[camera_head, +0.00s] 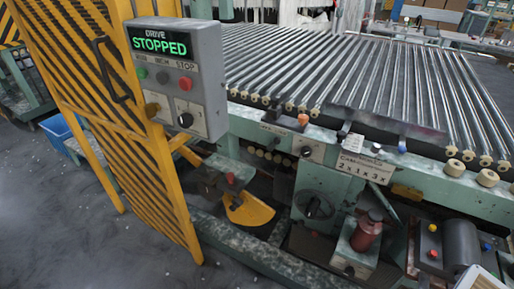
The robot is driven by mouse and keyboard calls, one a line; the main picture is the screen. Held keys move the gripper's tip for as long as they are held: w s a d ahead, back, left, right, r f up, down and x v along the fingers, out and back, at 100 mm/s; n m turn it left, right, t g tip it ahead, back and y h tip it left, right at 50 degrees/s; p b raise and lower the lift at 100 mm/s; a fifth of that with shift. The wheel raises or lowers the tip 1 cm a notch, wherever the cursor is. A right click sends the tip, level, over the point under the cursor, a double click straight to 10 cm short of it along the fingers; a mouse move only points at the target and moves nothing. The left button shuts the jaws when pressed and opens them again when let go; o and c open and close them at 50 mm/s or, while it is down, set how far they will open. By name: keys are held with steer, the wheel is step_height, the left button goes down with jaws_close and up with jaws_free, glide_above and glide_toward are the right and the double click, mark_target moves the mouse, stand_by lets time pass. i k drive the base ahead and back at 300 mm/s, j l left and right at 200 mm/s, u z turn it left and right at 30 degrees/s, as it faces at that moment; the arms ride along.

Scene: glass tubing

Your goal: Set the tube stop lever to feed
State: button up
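I cannot tell for certain which control is the tube stop lever, as the small labels are not readable. A small orange-red knob (303,119) stands on top of the green machine rail, below the roller ends. Below it is a pale label plate (309,151) with a dark round knob (306,152). A dark selector knob (313,208) sits lower on a green box. Another red knob (229,178) shows near a yellow curved guard. My gripper is not in view.
A grey control box (213,75) reads "STOPPED" in green. A yellow-and-black striped guard (130,120) stands at left. The roller bed (330,75) fills the back. A red-brown bottle-like part (367,233) stands at the front. Open floor lies at lower left.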

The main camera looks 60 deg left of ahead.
mark_target(271, 147)
steer(key=u, duration=2.2)
steer(key=k+u, duration=0.2)
steer(key=u, duration=0.25)
